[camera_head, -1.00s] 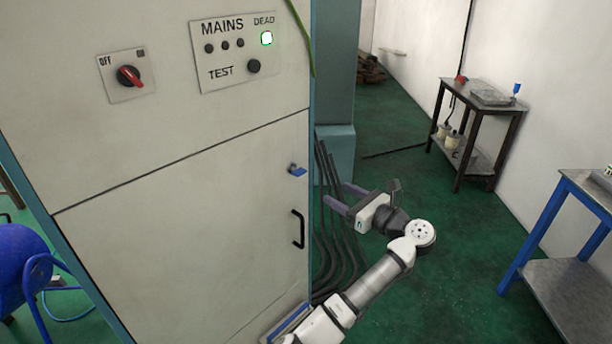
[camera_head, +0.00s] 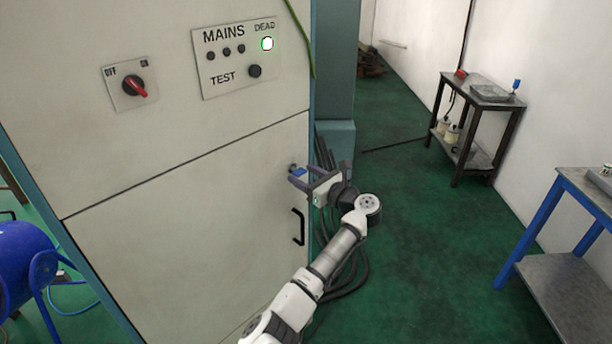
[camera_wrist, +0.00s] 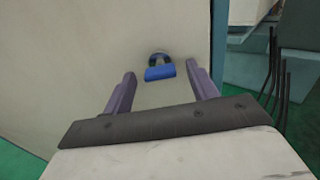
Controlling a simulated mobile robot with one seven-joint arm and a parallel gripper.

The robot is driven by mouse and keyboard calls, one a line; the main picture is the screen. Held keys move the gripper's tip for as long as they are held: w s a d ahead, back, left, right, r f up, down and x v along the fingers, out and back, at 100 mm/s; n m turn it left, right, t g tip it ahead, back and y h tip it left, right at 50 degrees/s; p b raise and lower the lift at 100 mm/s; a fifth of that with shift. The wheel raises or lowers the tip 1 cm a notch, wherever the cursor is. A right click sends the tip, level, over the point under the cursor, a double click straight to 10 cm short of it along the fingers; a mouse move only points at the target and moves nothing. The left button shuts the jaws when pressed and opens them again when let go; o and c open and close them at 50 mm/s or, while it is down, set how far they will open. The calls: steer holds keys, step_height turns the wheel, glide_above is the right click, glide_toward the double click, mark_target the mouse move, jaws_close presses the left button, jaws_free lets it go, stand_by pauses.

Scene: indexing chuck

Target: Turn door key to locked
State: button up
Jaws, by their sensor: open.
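The door key has a blue head (camera_head: 299,172) and sits in a round lock on the cabinet door (camera_head: 200,235), near the door's right edge. In the wrist view the blue key head (camera_wrist: 160,72) lies flat and wide below its dark round lock. My gripper (camera_head: 303,178) is open at the key, with its fingers pointing toward the door. In the wrist view my gripper (camera_wrist: 163,82) has one finger on each side of the key, with a gap on both sides. The fingers do not touch the key there.
A black door handle (camera_head: 298,227) is just below the key. Black cables (camera_head: 350,265) hang right of the cabinet. Floor to the right is clear up to a blue-legged table (camera_head: 560,225).

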steer(key=c, duration=1)
steer(key=shift+f+n, duration=0.1)
steer(key=shift+n, duration=0.2)
steer(key=shift+n+b, duration=6.6)
steer(key=shift+n, duration=2)
